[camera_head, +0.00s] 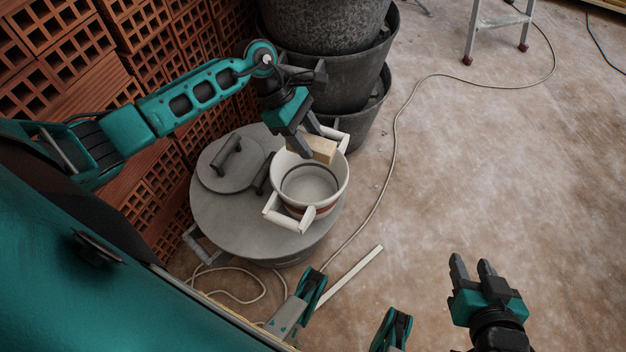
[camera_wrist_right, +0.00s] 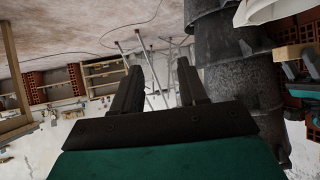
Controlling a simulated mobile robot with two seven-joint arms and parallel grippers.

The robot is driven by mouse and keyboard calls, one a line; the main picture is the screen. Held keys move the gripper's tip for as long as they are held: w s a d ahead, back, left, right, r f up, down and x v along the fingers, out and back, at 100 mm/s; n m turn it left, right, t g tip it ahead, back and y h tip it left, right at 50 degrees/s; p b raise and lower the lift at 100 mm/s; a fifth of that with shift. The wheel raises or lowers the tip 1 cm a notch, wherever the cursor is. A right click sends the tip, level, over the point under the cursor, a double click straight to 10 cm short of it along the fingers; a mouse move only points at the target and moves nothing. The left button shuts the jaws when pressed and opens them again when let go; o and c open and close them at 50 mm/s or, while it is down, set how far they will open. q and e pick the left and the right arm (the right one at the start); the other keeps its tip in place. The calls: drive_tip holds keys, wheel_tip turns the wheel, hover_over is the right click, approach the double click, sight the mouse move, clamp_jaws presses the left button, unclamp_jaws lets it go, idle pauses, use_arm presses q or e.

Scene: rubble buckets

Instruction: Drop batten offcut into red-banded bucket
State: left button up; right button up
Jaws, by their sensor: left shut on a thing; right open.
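The red-banded bucket (camera_head: 334,190) is white with pale handles, and its red band shows low on the front side. It stands upright on a round grey drum top. My left gripper (camera_head: 314,143) is shut on the batten offcut (camera_head: 324,150), a short pale wooden block. The offcut is over the far side of the bucket's mouth; I cannot tell whether it touches the rim. The offcut also shows at the right of the right wrist view (camera_wrist_right: 288,53). My right gripper (camera_head: 472,268) is open and empty, out over the floor at lower right.
The grey drum (camera_head: 215,215) also bears a round lid (camera_head: 228,180) with a handle, left of the bucket. Stacked dark buckets (camera_head: 345,95) stand behind. A brick stack (camera_head: 150,60) is at left. A cable (camera_head: 393,150) crosses the floor, which is mostly clear at right.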

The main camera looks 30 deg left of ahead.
use_arm(q)
wheel_tip(320, 180, down, 4)
drive_tip(key=b, duration=0.2)
drive_tip(key=shift+f+b, duration=0.15)
drive_tip(key=shift+b, duration=0.15)
drive_tip(key=shift+f, duration=0.3)
drive_tip(key=shift+f+b, duration=0.2)
drive_tip(key=shift+b, duration=0.1)
use_arm(e)
drive_tip(key=shift+w+a+f, duration=0.15)
drive_tip(key=shift+a+f, duration=0.5)
drive_tip(key=shift+f, duration=0.15)
use_arm(q)
drive_tip(key=o, duration=1.1)
drive_tip(key=shift+o, duration=0.2)
use_arm(e)
drive_tip(key=shift+y, duration=0.3)
drive_tip(key=shift+d, duration=0.1)
use_arm(q)
drive_tip(key=p+v, duration=0.3)
drive_tip(key=v, duration=1)
use_arm(e)
drive_tip(key=shift+d+r, duration=0.45)
drive_tip(key=shift+r, duration=0.1)
